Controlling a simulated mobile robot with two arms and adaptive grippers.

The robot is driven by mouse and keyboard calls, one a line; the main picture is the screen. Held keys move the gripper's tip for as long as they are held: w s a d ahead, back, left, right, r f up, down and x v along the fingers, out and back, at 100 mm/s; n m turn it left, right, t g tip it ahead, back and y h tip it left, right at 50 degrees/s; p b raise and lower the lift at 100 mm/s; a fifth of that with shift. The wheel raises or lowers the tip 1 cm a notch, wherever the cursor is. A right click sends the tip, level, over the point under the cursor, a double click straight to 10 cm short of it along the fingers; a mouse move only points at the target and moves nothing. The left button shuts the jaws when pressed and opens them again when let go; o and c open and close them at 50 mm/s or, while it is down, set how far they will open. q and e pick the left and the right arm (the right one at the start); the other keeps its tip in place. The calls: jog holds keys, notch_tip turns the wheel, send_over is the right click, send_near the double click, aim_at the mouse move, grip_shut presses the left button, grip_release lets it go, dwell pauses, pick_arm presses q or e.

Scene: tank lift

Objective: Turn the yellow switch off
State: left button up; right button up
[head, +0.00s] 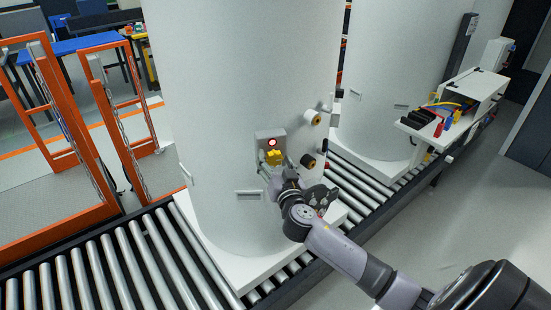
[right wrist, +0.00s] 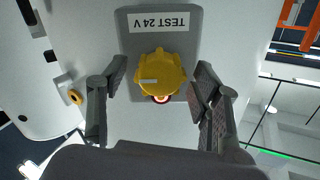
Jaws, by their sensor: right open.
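The yellow switch (head: 274,157) is a knob on a grey box (head: 263,136) on the front of a big white tank (head: 235,75). A lit red lamp (head: 271,143) sits just above the knob in the head view. My right gripper (head: 275,171) is at the box, just below the knob. In the right wrist view the yellow switch (right wrist: 160,72) lies between the two open fingers, with a visible gap on each side. The box's label "TEST 24 V" (right wrist: 159,22) reads upside down there, and the knob partly hides the lamp. My left gripper is not in view.
Round fittings (head: 308,160) stick out of the tank just right of the box. The tank stands on a roller conveyor (head: 100,270). A second tank (head: 390,90) and a white bench with cables (head: 470,95) stand to the right. Orange frames (head: 115,130) are at left.

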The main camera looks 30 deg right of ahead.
jog(key=shift+c, duration=0.5)
jog(key=c, duration=1.1)
